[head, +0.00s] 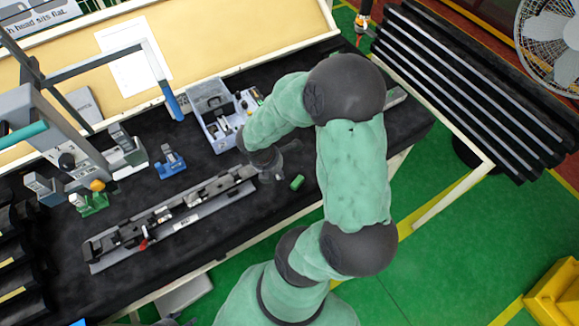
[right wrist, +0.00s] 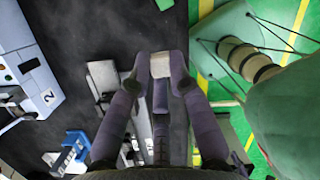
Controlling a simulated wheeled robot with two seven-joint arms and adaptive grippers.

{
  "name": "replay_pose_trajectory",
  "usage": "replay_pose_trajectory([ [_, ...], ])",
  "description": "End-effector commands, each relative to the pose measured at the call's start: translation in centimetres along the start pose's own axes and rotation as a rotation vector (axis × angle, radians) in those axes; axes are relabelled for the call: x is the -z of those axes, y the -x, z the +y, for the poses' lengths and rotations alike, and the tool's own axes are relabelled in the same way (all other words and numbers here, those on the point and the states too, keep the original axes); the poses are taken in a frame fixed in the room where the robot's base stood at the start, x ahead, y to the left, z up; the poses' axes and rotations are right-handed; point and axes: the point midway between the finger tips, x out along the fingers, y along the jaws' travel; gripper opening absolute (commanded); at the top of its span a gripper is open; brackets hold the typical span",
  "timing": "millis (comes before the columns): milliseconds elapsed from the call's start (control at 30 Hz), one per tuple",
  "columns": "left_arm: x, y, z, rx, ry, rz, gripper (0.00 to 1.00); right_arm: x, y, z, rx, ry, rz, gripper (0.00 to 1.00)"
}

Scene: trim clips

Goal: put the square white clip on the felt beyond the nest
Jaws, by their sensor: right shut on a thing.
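My right gripper (head: 268,168) is low over the black felt (head: 235,235), at the right end of a long grey rail fixture with dark clamps (head: 185,222). In the right wrist view, my right gripper (right wrist: 160,62) is shut on a small square white clip (right wrist: 160,66), held between its fingertips. The clip is hidden by the gripper in the head view. The rail fixture, which may hold the nest, also shows in the right wrist view (right wrist: 103,78) beside the fingers. I cannot make out the nest itself. My left gripper is not in view.
A small green piece (head: 297,182) lies on the felt right of the gripper. A grey bin (head: 208,100) with parts stands behind. Blue (head: 170,163) and green (head: 90,203) fixtures stand at left. Bare felt lies between rail and bin.

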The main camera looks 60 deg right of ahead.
Motion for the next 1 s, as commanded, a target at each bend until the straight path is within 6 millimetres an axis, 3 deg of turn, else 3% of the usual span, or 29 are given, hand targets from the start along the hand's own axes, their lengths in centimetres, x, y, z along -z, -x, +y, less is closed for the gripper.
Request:
replay_pose_trajectory([
  [133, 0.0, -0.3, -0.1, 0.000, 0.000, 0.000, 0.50, -0.4, -0.2, -2.4, 0.037, -0.104, 0.001, 0.00],
  [300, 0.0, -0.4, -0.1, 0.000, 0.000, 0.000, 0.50, -1.0, -0.8, -2.8, 0.055, -0.144, 0.003, 0.00],
  [733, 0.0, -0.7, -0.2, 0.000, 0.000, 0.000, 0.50, -7.3, -6.0, 2.1, 0.055, -0.145, 0.003, 0.00],
  [1000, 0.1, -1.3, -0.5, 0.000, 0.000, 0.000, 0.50, -9.1, -10.5, 4.2, 0.054, -0.143, 0.003, 0.00],
])
